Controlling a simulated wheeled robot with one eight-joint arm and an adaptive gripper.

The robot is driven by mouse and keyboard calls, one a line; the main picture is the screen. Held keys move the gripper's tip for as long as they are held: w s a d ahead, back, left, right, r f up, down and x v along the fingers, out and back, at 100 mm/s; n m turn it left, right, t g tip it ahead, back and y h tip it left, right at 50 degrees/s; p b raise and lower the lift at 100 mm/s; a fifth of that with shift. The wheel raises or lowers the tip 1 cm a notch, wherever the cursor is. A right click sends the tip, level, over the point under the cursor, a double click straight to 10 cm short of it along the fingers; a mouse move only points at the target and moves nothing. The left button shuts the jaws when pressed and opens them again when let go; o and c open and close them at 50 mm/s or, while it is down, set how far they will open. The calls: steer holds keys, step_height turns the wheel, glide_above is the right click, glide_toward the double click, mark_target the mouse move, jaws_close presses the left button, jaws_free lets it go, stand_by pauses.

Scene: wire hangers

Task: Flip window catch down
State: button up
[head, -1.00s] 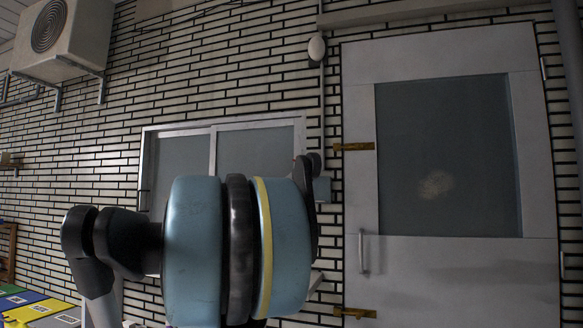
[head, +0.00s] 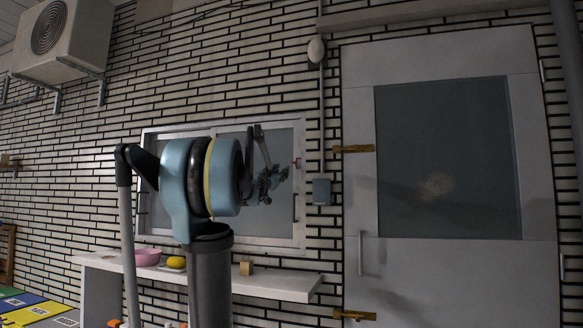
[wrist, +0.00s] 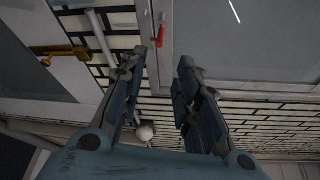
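The window (head: 222,128) is a white-framed sliding one in the brick wall. A small red catch (head: 298,163) is on its right frame. In the wrist view the red catch (wrist: 157,38) is just beyond the tip of my gripper's left finger; I cannot tell whether they touch. My gripper (wrist: 169,58) is open, with nothing between its fingers. In the head view my gripper (head: 272,180) is in front of the right pane, left of and a little below the catch, partly hidden by my arm.
A white shelf (head: 275,285) below the window holds a pink bowl (head: 148,257), a yellow item (head: 176,263) and a small wooden block (head: 246,268). Right of the window are a grey wall box (head: 321,192) and a white door (head: 450,270) with brass latches (head: 354,149).

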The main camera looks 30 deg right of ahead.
mark_target(297, 162)
steer(key=x, duration=1.5)
steer(key=shift+f, duration=0.1)
steer(key=shift+c, duration=0.2)
